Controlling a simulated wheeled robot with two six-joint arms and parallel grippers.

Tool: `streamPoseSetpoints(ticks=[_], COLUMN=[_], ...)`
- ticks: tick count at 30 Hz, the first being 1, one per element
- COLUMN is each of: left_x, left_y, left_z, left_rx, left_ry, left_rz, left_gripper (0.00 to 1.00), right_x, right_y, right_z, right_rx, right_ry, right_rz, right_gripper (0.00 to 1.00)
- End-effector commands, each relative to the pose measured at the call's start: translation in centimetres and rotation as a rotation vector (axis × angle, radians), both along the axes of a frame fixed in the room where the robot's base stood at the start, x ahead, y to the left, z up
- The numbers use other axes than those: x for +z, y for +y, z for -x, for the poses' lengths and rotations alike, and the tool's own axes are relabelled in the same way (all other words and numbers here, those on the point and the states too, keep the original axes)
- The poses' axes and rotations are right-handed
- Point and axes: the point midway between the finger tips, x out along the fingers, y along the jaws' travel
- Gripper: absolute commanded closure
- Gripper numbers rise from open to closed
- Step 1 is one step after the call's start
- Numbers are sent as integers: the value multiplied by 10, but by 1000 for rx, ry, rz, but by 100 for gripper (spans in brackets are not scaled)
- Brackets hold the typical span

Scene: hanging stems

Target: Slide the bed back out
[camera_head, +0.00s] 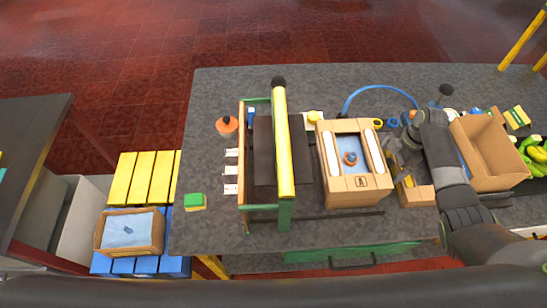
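A machine with a green frame and a raised yellow beam (283,145) stands on the grey table. A dark flat panel (264,150), which looks like the bed, lies under the beam and shows on both sides of it. An open cardboard box (346,190) stands just right of the beam, with two white strips and an orange and blue item inside. My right gripper (396,157) is beside the box's right side, at the end of the dark arm. Its fingers are small and partly hidden, so I cannot tell its opening or any contact. My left gripper is out of view.
An empty cardboard box (484,150) and green and yellow produce (536,150) are at the right. A blue hose (380,88) arches behind the box.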

Motion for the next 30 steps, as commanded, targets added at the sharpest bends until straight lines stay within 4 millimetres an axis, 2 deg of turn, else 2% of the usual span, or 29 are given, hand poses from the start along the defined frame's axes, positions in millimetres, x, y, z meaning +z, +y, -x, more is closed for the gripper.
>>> streamPoseSetpoints(ticks=[14,23,30], left_x=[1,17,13], left_y=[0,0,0], left_z=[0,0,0], left_rx=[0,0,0], left_ry=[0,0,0], left_rz=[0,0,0], left_gripper=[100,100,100], right_x=[2,32,53], right_y=[0,0,0], right_z=[0,0,0], right_rx=[0,1,0], right_ry=[0,-1,-1], right_rz=[0,1,1], right_gripper=[0,0,0])
